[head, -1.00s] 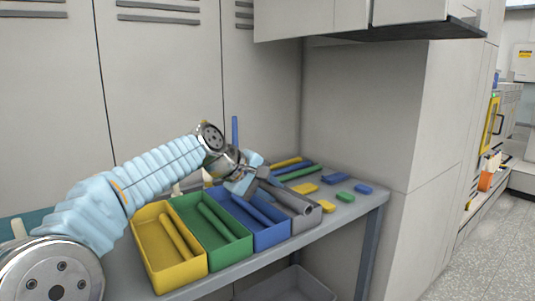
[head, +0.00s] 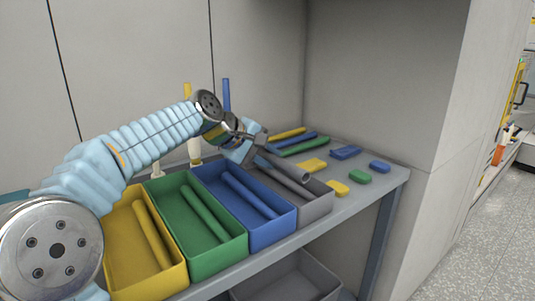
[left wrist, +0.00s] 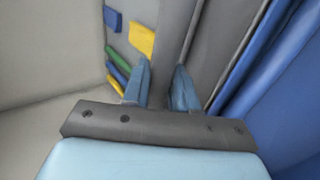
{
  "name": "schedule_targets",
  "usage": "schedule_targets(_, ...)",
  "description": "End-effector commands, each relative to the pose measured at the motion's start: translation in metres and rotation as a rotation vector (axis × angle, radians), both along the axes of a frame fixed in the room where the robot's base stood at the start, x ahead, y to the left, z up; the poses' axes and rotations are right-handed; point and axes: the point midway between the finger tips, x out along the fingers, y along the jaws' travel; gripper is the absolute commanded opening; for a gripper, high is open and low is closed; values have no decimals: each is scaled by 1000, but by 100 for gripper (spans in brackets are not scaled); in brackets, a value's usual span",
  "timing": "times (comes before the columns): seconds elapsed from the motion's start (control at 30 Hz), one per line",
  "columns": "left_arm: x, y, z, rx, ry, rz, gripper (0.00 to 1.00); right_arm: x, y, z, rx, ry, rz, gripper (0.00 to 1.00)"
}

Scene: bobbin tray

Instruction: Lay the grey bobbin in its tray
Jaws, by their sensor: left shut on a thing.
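My left gripper (head: 256,150) is shut on the grey bobbin (head: 287,169), a grey tube with its open near end toward the right. The bobbin shows over the grey tray (head: 312,207), the rightmost in the row of trays, tilted down toward its near end. Its near end appears above the tray's rim; I cannot tell the exact gap. In the left wrist view the two blue fingers (left wrist: 161,85) stand either side of a grey strip that looks like the bobbin (left wrist: 176,28). My right gripper is not in view.
A blue tray (head: 270,236), a green tray (head: 216,263) and a yellow tray (head: 150,291), each with a bobbin of its colour, stand left of the grey one. Loose coloured bobbins and blocks (head: 315,165) lie behind and right. A wall closes the back.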

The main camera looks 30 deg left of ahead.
Motion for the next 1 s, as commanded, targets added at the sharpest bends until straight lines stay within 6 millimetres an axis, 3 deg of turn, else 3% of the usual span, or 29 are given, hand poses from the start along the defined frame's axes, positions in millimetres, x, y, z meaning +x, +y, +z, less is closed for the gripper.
schedule_targets(0.1, 0, 0, -10, 0, -1, 0, 0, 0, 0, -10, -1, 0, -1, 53)
schedule_targets(0.37, 0, 0, -9, 0, -1, 0, 0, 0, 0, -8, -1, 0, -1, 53)
schedule_targets(0.4, 0, 0, -9, 0, -1, 0, 34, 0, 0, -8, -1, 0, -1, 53)
schedule_targets(0.57, 0, 0, -8, 0, -1, 0, 57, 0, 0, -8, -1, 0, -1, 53)
schedule_targets(0.87, -1, 0, -8, 0, -1, 0, 57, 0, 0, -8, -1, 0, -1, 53)
schedule_targets(1.0, -12, 5, 3, 0, -3, 2, 57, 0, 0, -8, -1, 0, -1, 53)
